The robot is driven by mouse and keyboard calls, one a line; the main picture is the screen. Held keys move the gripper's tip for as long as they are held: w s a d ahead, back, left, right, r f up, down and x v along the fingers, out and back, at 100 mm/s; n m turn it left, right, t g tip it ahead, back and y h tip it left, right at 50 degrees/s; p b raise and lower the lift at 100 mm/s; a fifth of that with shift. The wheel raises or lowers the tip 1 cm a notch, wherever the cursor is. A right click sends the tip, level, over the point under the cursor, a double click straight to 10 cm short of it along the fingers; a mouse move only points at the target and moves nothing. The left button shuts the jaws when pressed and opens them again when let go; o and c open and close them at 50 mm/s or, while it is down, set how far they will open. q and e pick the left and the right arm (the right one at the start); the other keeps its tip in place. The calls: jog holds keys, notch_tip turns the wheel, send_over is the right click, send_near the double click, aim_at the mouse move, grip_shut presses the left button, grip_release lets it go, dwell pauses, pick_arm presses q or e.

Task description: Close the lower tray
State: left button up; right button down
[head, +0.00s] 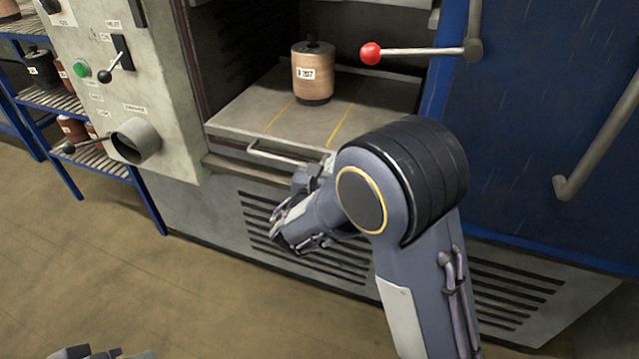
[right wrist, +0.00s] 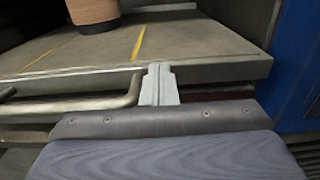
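The lower tray (head: 235,122) is a grey slab with yellow lines, sticking partly out of the machine's opening. Its front bar handle (head: 280,158) runs along the front edge and also shows in the right wrist view (right wrist: 75,108). A copper-brown cylinder (head: 312,78) with a dark top and a label stands on it. My right gripper (head: 327,163) is at the tray's front, beside the handle's right end. In the right wrist view its fingers (right wrist: 159,82) look shut together with nothing between them; contact with the tray front is unclear. My left gripper (head: 100,353) only partly shows at the bottom left.
A red-knobbed lever (head: 371,53) extends over the tray's right side. A blue door panel (head: 560,120) with a grey bar handle is at the right. A control panel (head: 130,80) with levers and a green button is at the left, before a blue shelf rack (head: 62,105). The floor at front left is clear.

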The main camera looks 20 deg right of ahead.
aim_at(351, 131)
jog(key=x, duration=1.2)
jog(key=shift+w+d, duration=0.15)
jog(key=shift+w, duration=0.1)
pick_arm(q)
jog(key=shift+s, duration=0.15)
pick_arm(e)
jog(key=shift+w+d+r, duration=0.1)
jog(key=shift+d+r, duration=0.05)
jog(key=shift+r, duration=0.05)
pick_arm(q)
jog(key=shift+a, duration=0.1)
pick_arm(e)
jog(key=shift+d+r, duration=0.1)
